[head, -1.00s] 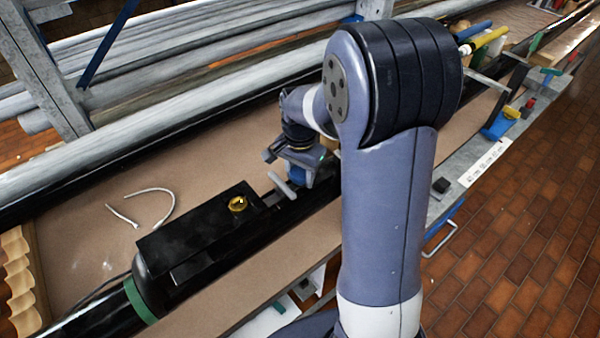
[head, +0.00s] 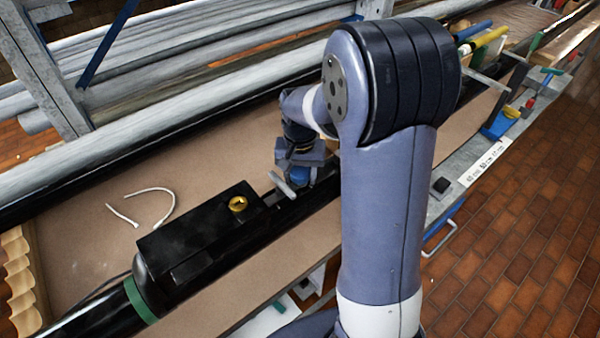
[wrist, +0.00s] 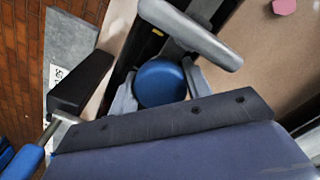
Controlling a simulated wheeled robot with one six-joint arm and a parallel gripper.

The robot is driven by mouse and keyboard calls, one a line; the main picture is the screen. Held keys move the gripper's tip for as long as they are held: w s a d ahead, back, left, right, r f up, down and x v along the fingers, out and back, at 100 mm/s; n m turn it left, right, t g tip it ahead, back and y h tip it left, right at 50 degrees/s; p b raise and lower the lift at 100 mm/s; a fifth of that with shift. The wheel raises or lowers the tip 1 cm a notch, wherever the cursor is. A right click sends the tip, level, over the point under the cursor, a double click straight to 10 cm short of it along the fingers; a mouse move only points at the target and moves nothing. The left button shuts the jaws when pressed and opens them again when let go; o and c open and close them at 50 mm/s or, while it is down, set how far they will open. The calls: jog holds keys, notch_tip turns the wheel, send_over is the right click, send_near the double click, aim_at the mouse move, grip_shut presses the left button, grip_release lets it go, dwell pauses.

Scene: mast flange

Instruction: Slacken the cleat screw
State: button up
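The cleat is a grey bar (head: 281,186) on the black mast; it also crosses the top of the wrist view (wrist: 190,32). Beside it is a round blue knob, which I take as the cleat screw (wrist: 160,83); in the head view the blue (head: 300,175) shows just under my gripper (head: 301,169). In the wrist view the grey fingers of my gripper (wrist: 161,90) sit on both sides of the knob and appear to touch it. The knob's underside and its thread are hidden.
A white cord (head: 150,195) lies on the brown board. Grey tubes are racked behind. A small black block (head: 441,185) is on the bench edge at right.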

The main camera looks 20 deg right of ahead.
jog(key=o, duration=0.3)
jog(key=shift+r, duration=0.1)
notch_tip(320, 180, up, 5)
jog(key=p, duration=0.4)
jog(key=shift+r, duration=0.1)
jog(key=shift+w, duration=0.1)
